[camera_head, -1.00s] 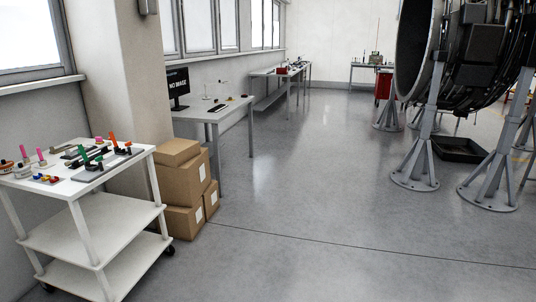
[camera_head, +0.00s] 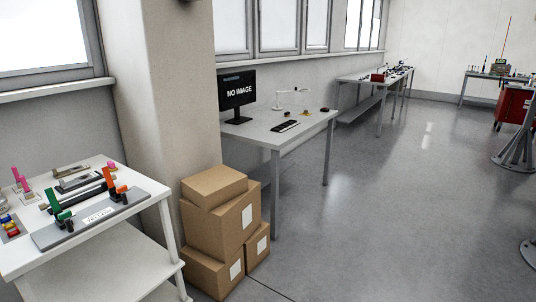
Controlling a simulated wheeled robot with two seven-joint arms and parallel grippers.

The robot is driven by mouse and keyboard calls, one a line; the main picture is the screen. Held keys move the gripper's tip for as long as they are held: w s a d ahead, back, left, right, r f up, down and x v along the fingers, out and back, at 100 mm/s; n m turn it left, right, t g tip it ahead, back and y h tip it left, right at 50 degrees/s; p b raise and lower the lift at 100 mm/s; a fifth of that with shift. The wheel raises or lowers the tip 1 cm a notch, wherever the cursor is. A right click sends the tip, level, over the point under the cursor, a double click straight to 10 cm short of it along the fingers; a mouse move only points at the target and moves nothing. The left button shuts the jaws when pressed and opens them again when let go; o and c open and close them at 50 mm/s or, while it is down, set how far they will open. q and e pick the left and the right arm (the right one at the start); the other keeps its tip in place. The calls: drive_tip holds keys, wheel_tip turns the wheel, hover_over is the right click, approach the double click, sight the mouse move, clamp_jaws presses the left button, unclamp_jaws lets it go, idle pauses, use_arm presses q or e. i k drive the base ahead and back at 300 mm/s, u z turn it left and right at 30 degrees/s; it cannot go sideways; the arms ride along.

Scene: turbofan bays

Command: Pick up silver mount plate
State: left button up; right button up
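I cannot single out the silver mount plate for sure. On the white cart (camera_head: 140,240) at the left lies a flat grey plate (camera_head: 75,233) with green and orange upright tools and a small white label on it. Behind it on the cart are a dark bar-shaped part (camera_head: 85,200) and a flat part with a metallic, tan look (camera_head: 70,170). Neither of my grippers shows in the head view.
Stacked cardboard boxes (camera_head: 215,225) stand on the floor right of the cart, by a pillar (camera_head: 155,90). A desk (camera_head: 290,130) with a monitor (camera_head: 238,92) is behind them. A red cabinet (camera_head: 513,105) is far right. The middle floor is clear.

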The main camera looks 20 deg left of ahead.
sight(77, 181)
drive_tip(key=u, duration=0.65)
drive_tip(key=i, duration=1.6)
drive_tip(key=u, duration=1.25)
